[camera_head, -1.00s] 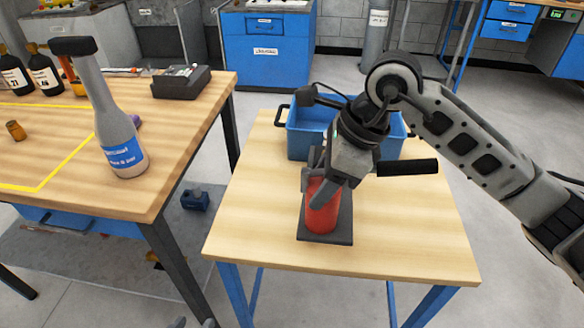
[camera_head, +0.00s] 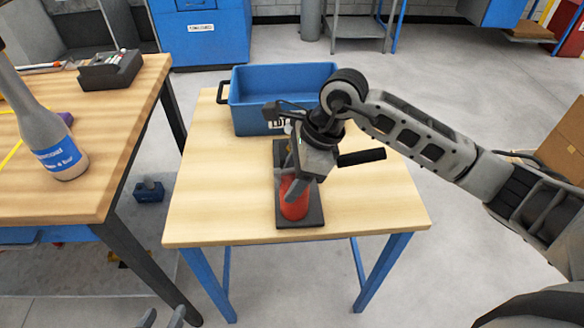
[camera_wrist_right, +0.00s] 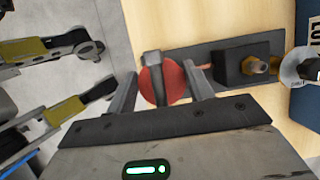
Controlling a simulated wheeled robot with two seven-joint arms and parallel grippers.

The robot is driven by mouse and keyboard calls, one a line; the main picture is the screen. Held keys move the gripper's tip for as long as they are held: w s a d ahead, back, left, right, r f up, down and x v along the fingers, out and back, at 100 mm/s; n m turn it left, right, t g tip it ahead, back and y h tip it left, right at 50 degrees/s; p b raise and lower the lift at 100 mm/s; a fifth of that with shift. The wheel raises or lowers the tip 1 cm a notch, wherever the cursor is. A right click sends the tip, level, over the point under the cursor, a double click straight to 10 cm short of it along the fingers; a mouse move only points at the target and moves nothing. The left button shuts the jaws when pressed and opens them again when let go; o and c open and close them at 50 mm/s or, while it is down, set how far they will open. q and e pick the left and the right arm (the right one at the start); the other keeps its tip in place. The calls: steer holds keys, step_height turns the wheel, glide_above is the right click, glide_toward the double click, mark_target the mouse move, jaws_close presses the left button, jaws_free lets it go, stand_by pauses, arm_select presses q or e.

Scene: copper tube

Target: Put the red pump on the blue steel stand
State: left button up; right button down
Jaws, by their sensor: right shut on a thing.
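The red pump (camera_head: 295,208) is a red cylinder on a dark base plate. It is upright over the light wooden top of a stand with blue legs (camera_head: 385,205). I cannot tell if the plate is slightly lifted. My right gripper (camera_head: 289,183) is shut on the red pump from above and hides its upper part. In the right wrist view, the red round top of the pump (camera_wrist_right: 176,82) is between the fingers of my right gripper (camera_wrist_right: 160,80). My left gripper (camera_head: 163,318) is open and empty at the bottom edge, with only its fingertips showing.
A blue bin (camera_head: 245,112) stands behind the pump on the same top. A wooden workbench (camera_head: 110,150) at the left bears a grey bottle (camera_head: 42,125) and a dark box (camera_head: 110,70). The right part of the blue-legged stand's top is clear.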

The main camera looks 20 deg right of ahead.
steer(key=c, duration=0.6)
jaws_free()
steer(key=shift+f, duration=0.1)
steer(key=v, duration=1.2)
steer(key=shift+a, duration=0.1)
steer(key=shift+s, duration=0.1)
